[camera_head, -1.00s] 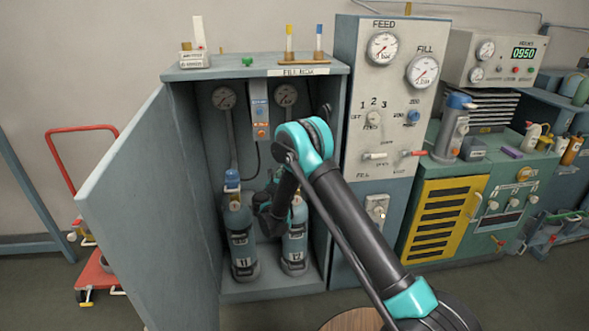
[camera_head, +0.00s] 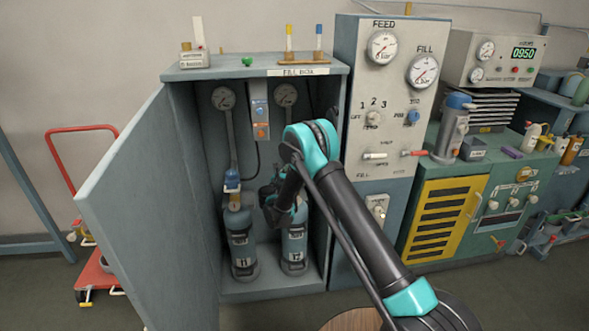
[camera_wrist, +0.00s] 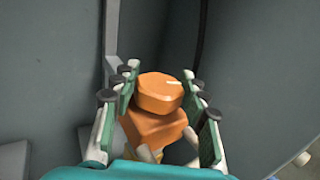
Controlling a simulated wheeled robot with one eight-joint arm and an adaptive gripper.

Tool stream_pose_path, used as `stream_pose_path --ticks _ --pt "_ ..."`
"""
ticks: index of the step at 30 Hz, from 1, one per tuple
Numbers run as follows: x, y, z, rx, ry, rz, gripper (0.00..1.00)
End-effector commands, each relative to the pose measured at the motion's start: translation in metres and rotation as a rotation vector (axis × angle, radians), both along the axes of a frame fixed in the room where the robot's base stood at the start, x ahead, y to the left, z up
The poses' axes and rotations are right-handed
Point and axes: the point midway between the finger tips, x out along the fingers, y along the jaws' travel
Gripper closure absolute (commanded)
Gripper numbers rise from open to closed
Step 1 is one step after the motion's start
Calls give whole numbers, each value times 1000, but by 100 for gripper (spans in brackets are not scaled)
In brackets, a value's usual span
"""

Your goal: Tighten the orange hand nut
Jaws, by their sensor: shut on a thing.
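The orange hand nut (camera_wrist: 159,91) is in the middle of the wrist view, with a short pale mark on its top face. It sits above a wider orange block (camera_wrist: 153,128). My gripper (camera_wrist: 160,98) is shut on the hand nut, with fingers on its left and right sides. In the head view my gripper (camera_head: 268,197) is inside the open grey cabinet (camera_head: 265,290), above the right-hand cylinder (camera_head: 294,242). My gripper and arm hide the nut there.
A second cylinder (camera_head: 241,246) with a blue-topped valve (camera_head: 232,180) stands just left. The cabinet door (camera_head: 145,200) is open to the left. Gauges (camera_head: 223,98) and a small switch box (camera_head: 259,110) are on the back wall. A control panel (camera_head: 392,100) stands right.

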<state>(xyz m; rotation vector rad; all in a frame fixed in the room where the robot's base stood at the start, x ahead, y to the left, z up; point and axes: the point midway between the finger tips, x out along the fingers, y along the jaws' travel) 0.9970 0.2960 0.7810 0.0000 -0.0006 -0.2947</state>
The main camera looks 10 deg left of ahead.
Motion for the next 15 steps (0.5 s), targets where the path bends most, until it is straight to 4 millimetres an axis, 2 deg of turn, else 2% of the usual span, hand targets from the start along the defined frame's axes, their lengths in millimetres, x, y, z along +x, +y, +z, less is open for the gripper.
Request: stream_pose_path --ticks 1,3,15 --pt "0 0 0 0 0 0 78" --pt "0 0 0 0 0 0 85" --pt "0 -2 0 0 0 87 85"
